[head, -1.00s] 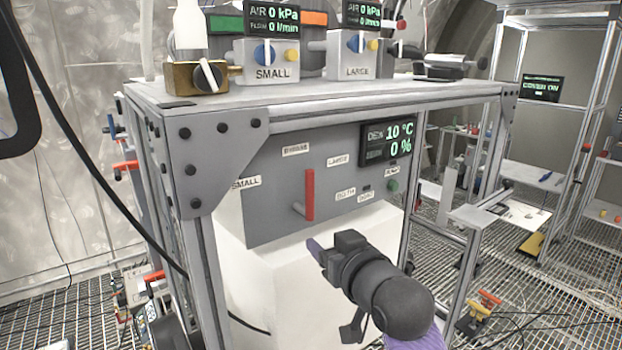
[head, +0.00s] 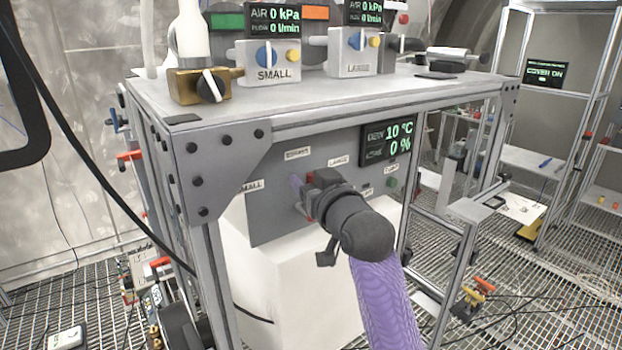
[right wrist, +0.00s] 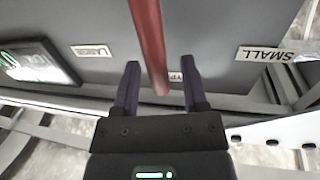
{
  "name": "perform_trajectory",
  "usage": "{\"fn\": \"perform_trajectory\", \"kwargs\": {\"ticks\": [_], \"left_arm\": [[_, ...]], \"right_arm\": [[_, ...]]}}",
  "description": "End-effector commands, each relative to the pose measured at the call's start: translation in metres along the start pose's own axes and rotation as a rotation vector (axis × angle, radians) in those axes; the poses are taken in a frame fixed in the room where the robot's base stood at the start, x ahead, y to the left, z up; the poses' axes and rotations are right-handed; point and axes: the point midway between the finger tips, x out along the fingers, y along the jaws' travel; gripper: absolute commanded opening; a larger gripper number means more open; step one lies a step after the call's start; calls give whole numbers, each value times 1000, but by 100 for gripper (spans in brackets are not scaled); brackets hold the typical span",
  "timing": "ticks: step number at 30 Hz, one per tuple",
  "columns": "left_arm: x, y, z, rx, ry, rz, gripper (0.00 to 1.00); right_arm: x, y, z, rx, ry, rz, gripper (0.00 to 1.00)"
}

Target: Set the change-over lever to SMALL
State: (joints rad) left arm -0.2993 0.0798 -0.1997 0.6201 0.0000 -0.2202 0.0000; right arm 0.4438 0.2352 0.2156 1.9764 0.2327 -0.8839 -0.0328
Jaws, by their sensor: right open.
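The change-over lever has a red handle. In the head view it is mostly hidden behind my right gripper (head: 303,186), which is at the grey panel (head: 270,220). In the right wrist view the red lever (right wrist: 148,42) passes between the two dark fingers of my right gripper (right wrist: 160,72). The fingers are open, one on each side of it, with gaps visible. The SMALL label (head: 251,186) is at the panel's left; it also shows in the right wrist view (right wrist: 266,54). The LARGE label (head: 338,161) is right of the lever. My left gripper is not in view.
A steel frame with a table top (head: 330,98) stands above the panel. Its corner plate (head: 215,165) is at the left. A white block (head: 295,285) is below the panel. A digital display (head: 388,139) is at the panel's upper right.

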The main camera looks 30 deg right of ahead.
Motion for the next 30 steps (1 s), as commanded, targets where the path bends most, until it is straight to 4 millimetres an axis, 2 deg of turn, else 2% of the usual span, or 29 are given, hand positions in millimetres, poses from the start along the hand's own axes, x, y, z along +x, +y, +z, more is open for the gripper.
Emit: {"fn": "perform_trajectory", "kwargs": {"ticks": [1, 6, 8, 9, 30], "left_arm": [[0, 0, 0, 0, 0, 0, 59], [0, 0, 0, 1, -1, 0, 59], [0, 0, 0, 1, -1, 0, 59], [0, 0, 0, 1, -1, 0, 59], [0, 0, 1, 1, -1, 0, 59]], "right_arm": [[0, 0, 0, 0, 0, 0, 52], [0, 0, 0, 0, 0, 0, 16], [0, 0, 0, 0, 0, 0, 3], [0, 0, 0, 0, 0, 0, 0], [0, 0, 0, 0, -1, 0, 0]]}}
